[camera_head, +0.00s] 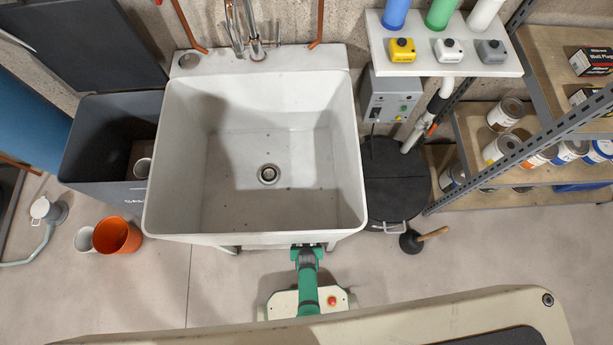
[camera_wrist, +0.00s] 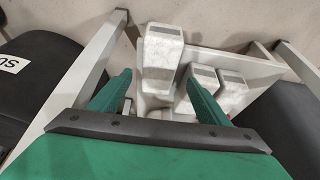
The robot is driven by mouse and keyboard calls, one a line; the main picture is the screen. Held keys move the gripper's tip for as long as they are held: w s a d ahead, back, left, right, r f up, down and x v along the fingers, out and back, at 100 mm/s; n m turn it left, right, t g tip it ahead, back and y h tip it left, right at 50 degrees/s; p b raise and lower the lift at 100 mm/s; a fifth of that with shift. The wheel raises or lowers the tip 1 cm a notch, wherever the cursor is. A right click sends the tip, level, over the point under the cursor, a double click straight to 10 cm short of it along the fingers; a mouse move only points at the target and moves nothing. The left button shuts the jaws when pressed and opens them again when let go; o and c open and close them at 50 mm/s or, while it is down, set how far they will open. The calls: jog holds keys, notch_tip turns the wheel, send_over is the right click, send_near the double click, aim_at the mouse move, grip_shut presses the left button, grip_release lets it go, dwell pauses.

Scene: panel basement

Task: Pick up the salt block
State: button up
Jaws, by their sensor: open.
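Pale, marbled white-grey blocks show in the wrist view, and I cannot tell for certain which is the salt block. The largest and nearest-looking block (camera_wrist: 162,55) stands between and beyond the fingers of my gripper (camera_wrist: 160,78). Two similar blocks, a middle one (camera_wrist: 202,90) and a right one (camera_wrist: 232,92), sit close together to its right, the middle one partly behind the right finger. My gripper's green fingers are apart with nothing held between them. In the head view the gripper is hidden under the white sink's front edge, and no salt block shows there.
The white sink (camera_head: 178,150) overhangs my arm. A pale shelf (camera_wrist: 262,75) lies beneath the blocks, with grey legs at both sides. Dark containers flank the wrist view, left (camera_wrist: 45,65) and right (camera_wrist: 262,125). A plunger (camera_head: 412,241) and orange bucket (camera_head: 115,235) stand on the floor.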

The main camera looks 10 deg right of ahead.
jog(key=shift+x, duration=1.9)
jog(key=shift+d+f, duration=0.15)
jog(key=shift+f, duration=0.15)
grip_shut()
